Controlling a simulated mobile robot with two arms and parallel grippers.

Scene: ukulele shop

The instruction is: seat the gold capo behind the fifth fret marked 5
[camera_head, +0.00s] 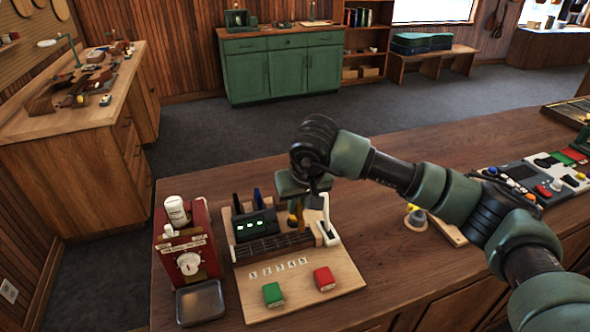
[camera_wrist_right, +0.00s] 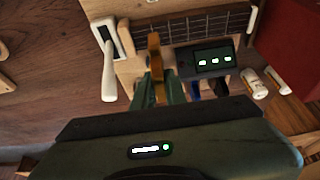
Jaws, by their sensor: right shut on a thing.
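The gold capo (camera_head: 299,216) is held upright in my right gripper (camera_head: 303,197), which is shut on it above the right part of the wooden board (camera_head: 330,283). In the right wrist view the gold capo (camera_wrist_right: 154,55) stands between the fingertips (camera_wrist_right: 157,90), near the fretboard (camera_wrist_right: 205,22). The dark fretboard (camera_head: 270,246) lies across the board in the head view. I cannot tell whether the capo touches it. The row of number labels (camera_head: 278,268) is too small to read, so the 5 is not clear. My left gripper is out of view.
A white lever (camera_head: 327,220) stands just right of the capo. A dark box with green lights (camera_head: 253,226) is behind the fretboard. Green (camera_head: 273,294) and red (camera_head: 323,278) blocks sit in front. A red machine (camera_head: 187,258) stands left. The front-right counter has bare wood.

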